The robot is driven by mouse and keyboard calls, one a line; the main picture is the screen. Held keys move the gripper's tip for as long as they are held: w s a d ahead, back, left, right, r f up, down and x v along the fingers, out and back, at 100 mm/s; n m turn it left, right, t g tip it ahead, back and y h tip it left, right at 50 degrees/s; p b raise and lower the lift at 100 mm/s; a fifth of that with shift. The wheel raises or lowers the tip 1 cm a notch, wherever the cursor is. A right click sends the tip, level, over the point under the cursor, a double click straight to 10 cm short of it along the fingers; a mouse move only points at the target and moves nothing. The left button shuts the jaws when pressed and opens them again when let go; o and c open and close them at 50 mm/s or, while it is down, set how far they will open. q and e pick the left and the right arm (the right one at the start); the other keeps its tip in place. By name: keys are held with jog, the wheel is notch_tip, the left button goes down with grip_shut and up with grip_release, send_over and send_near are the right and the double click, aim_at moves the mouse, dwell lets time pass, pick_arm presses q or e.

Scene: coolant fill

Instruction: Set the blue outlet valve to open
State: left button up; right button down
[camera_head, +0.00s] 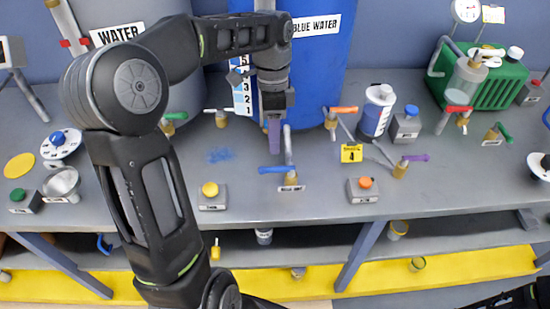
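The blue outlet valve has a blue lever handle (277,169) on a brass body (291,179), behind a small label plate at the bench's front. The lever lies crosswise, pointing left. A grey pipe rises behind it. My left gripper (274,138) points down just above and behind the lever, in front of the blue water tank (330,75). Its fingers overlap in this view, so I cannot tell whether they are apart; nothing is visibly held. The fingertips appear apart from the lever. My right gripper is not in view.
A yellow button box (211,196) and an orange button box (364,190) flank the valve. Nearby are a purple-handled valve (415,157), an orange-handled valve (343,109) and a yellow number 4 tag (352,153). My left arm covers the left of the bench.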

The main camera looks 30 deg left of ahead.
aim_at(277, 172)
pick_arm(q)
jog(key=shift+s+d+f, duration=0.15)
jog(key=shift+s+f, duration=0.05)
jog(key=shift+f, duration=1.1)
jog(key=shift+s+d+f, duration=0.15)
jog(key=shift+s+f, duration=0.05)
jog(key=shift+f, duration=1.05)
jog(key=shift+s+d+f, duration=0.15)
jog(key=shift+s+f, duration=0.05)
jog(key=shift+f, duration=1.1)
jog(key=shift+c, duration=0.6)
grip_shut()
